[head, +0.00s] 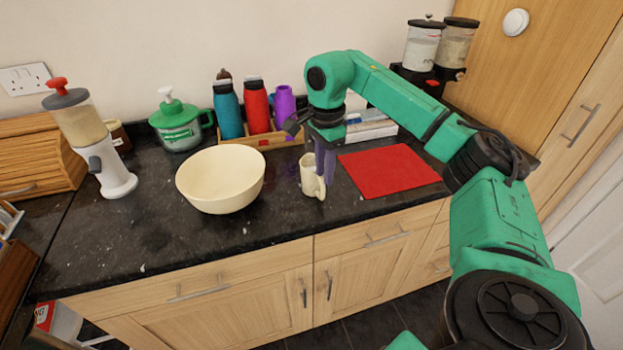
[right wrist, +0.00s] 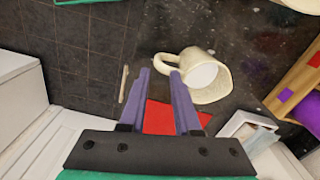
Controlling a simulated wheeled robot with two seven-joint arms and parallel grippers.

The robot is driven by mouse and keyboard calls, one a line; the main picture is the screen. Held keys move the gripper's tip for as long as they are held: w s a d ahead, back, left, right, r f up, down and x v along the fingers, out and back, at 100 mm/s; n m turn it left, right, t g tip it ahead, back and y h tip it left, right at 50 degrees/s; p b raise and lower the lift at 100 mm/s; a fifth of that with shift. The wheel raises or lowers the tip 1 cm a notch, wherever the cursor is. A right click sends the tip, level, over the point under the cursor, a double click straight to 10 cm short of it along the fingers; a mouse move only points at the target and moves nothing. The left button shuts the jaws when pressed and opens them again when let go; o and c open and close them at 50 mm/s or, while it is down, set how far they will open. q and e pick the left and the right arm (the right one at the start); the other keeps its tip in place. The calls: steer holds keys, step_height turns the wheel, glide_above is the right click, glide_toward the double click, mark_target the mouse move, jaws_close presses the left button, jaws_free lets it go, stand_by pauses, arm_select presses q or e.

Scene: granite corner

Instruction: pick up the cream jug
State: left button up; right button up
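The cream jug (head: 308,181) stands on the dark granite worktop, right of a big cream bowl. In the right wrist view the jug (right wrist: 207,76) shows its round opening, with its handle toward my fingers. My right gripper (head: 325,172) points down beside the jug's right side, and its purple fingers overlap the jug's edge in the head view. In the right wrist view the gripper (right wrist: 160,72) is open, with a clear gap between the fingers. The handle appears just beyond the fingertips; I cannot tell whether they touch it. My left gripper is not in view.
The cream bowl (head: 221,180) stands left of the jug. A red mat (head: 390,171) lies to the right. Bottles in a wooden rack (head: 262,140) stand behind. A white dispenser (head: 117,181) and a green-lidded jar (head: 178,130) are farther left. The worktop's front edge is close.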

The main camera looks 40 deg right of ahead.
mark_target(323, 187)
steer(key=f, duration=0.3)
steer(key=f+p, duration=0.1)
steer(key=shift+s+a+f, duration=0.25)
steer(key=shift+f, duration=0.15)
jaws_close()
steer(key=shift+w, duration=0.1)
stand_by(0.9)
